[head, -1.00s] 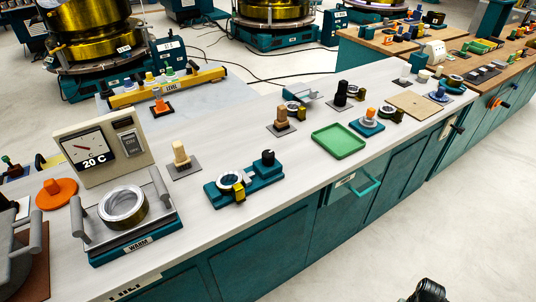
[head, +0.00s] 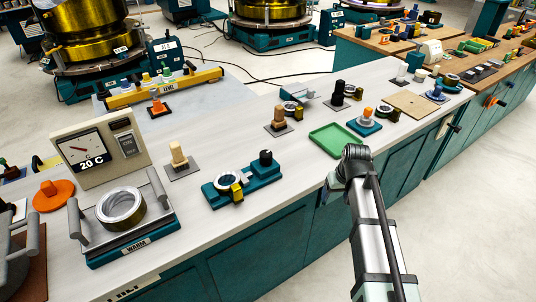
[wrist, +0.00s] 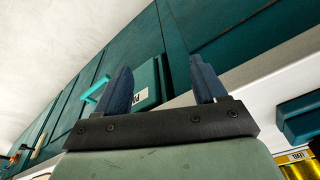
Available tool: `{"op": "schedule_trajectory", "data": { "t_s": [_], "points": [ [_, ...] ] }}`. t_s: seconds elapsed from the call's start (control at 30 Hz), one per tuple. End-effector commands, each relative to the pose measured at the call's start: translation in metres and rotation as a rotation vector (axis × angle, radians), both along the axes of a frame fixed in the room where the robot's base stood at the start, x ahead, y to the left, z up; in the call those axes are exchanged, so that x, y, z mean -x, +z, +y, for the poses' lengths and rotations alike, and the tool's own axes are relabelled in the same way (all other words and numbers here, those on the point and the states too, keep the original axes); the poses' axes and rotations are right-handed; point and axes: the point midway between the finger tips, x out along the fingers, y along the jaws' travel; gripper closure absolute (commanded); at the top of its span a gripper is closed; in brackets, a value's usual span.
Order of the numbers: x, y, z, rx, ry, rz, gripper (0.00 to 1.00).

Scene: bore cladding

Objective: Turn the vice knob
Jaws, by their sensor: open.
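A teal vice (head: 212,196) lies on the bench's front half, with a metal ring and a yellow block on it. Its black knob (head: 266,158) stands upright at its right end. My arm rises at the right of the head view, its bent joint near the bench's front edge, right of the vice and apart from it. My gripper (wrist: 163,86) is open in the wrist view, with two dark blue fingers apart and nothing between them. A teal block (wrist: 300,118) shows at the right edge of the wrist view; I cannot tell whether it is the vice.
A green tray (head: 326,147) lies on the bench just beyond my arm. A warming plate (head: 160,233) and a temperature gauge box (head: 86,175) stand to the left. A peg on a grey plate (head: 179,158) stands behind the vice. A teal drawer handle (wrist: 97,88) juts from the bench front.

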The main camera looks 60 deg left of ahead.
Motion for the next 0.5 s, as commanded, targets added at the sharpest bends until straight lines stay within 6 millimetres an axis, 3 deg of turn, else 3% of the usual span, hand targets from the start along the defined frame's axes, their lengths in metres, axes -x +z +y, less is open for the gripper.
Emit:
{"op": "schedule_trajectory", "data": {
  "t_s": [0.03,0.3,0.5],
  "points": [
    [0.009,0.02,0.021,-0.019,0.032,-0.013,0.29],
    [0.072,0.12,0.101,-0.11,0.187,-0.068,0.29],
    [0.12,0.184,0.14,-0.167,0.282,-0.097,0.29]
  ]
}}
